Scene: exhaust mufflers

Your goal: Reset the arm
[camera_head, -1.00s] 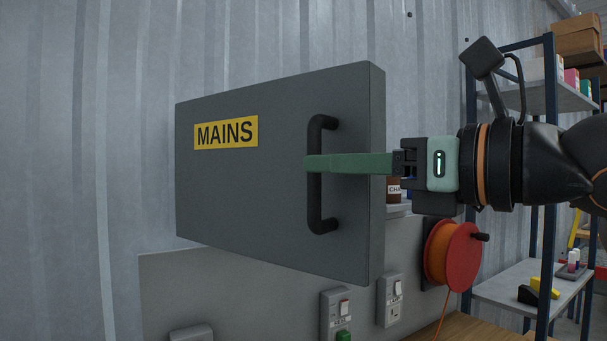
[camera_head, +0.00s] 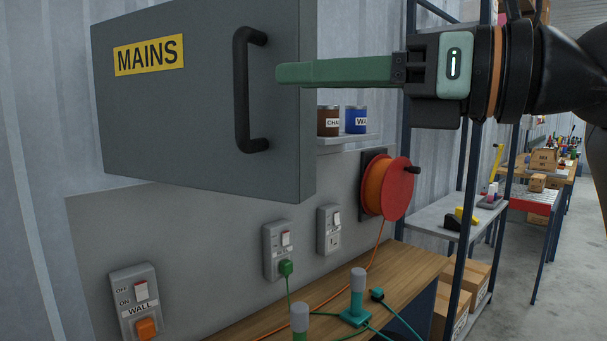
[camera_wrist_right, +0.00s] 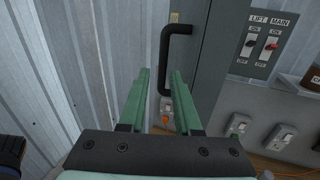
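The grey door marked MAINS (camera_head: 200,125) has a black bar handle (camera_head: 243,95). My right gripper (camera_head: 282,75) reaches in from the right, its green fingers in front of the door's right part, with the tips just right of the handle. In the right wrist view the two fingers (camera_wrist_right: 160,75) are apart with nothing between them, and the handle (camera_wrist_right: 166,62) lies beyond the tips. The door stands open there, with the LIFT and MAIN switches (camera_wrist_right: 260,45) showing beside it. My left gripper is not in view.
Below the door are wall sockets (camera_head: 278,250) and an orange cable reel (camera_head: 387,187). A shelf with tins (camera_head: 328,121) is behind the gripper. Shelving (camera_head: 440,215) stands at right, with open floor beyond.

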